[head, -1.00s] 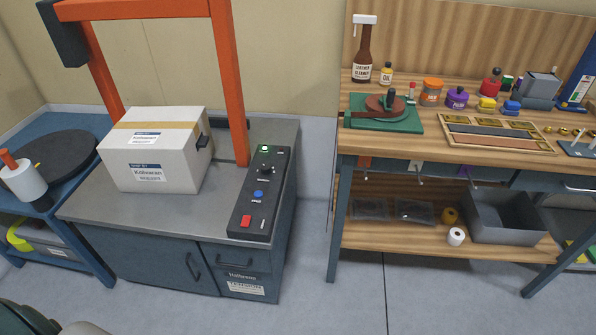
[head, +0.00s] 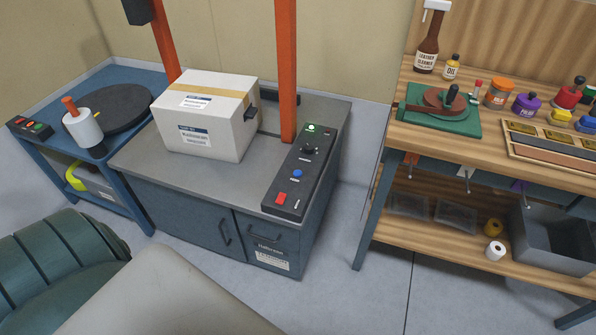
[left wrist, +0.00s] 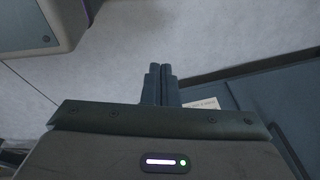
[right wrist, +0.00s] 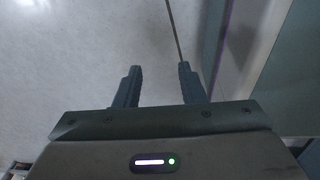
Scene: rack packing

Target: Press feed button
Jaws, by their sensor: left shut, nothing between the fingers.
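The black control panel (head: 297,196) is on the right side of the grey machine top. It carries a green lit button (head: 312,128), a black knob (head: 308,149), a blue button (head: 296,174) and a red switch (head: 281,198). Its small labels are too blurred to read. My left gripper (left wrist: 161,82) is shut and empty in the left wrist view, with floor and a dark blue cabinet beyond. My right gripper (right wrist: 160,86) is open and empty above the floor in the right wrist view. Neither gripper's fingers show in the head view, and neither touches the panel.
A white carton (head: 215,110) stands left of the panel, near an orange frame post (head: 286,75). A blue cart (head: 70,78) with a black disc is at left. A wooden workbench (head: 390,130) stands right, with clear floor (head: 345,225) between.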

